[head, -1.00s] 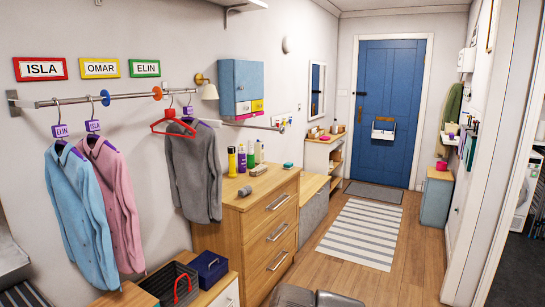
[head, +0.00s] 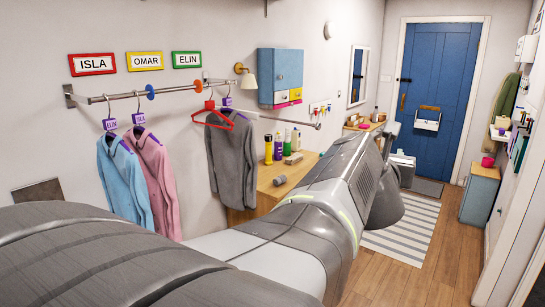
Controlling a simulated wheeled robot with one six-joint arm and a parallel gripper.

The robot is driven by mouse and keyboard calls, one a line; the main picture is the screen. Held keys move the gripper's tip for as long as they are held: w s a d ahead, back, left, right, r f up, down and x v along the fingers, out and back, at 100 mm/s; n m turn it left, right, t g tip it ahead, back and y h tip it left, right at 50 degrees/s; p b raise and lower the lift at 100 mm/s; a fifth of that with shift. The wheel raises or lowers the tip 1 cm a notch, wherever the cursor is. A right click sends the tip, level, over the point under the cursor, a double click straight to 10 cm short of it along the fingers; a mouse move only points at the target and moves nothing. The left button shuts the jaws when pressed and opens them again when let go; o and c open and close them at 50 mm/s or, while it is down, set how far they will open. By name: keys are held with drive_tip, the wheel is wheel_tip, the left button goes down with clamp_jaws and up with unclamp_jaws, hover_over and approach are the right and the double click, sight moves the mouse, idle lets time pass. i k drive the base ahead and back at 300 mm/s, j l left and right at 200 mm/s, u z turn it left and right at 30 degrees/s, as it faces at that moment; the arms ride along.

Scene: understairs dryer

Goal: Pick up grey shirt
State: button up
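The grey shirt (head: 232,160) hangs from the wall rail, right of the other shirts, under a hanger with a purple tag (head: 227,101). A red hanger (head: 219,118) hangs just in front of its left shoulder and looks empty. The shirt's lower right edge is close to the wooden drawer unit. My arm crosses the lower middle of the head view, reaching right, in front of the drawers. A pale part beyond its far end seems to be my gripper (head: 402,168). It is mostly hidden by my arm, well right of the shirt and apart from it; its fingers cannot be made out.
A blue shirt (head: 122,180) and a pink shirt (head: 156,180) hang left on the rail (head: 180,90). Bottles (head: 278,147) stand on the drawer unit (head: 270,178). A blue cabinet (head: 280,72) hangs above. Open floor with a striped rug (head: 405,235) lies right, before the blue door (head: 440,70).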

sight(233, 154)
drive_tip(key=i+u, duration=0.15)
drive_tip(key=u, duration=0.3)
drive_tip(key=i+l+u, duration=0.1)
drive_tip(key=u, duration=0.35)
drive_tip(key=l+u, duration=0.2)
drive_tip(key=u, duration=0.25)
drive_tip(key=i+l+u, duration=0.1)
drive_tip(key=u, duration=0.3)
drive_tip(key=i+l+u, duration=0.2)
drive_tip(key=l+u, duration=0.25)
drive_tip(key=l, duration=0.9)
drive_tip(key=l+u, duration=0.45)
drive_tip(key=l, duration=0.9)
drive_tip(key=i+l, duration=0.1)
drive_tip(key=l, duration=0.25)
drive_tip(key=i+l, duration=0.1)
drive_tip(key=l, duration=0.3)
drive_tip(key=i+l, duration=0.1)
drive_tip(key=l, duration=0.25)
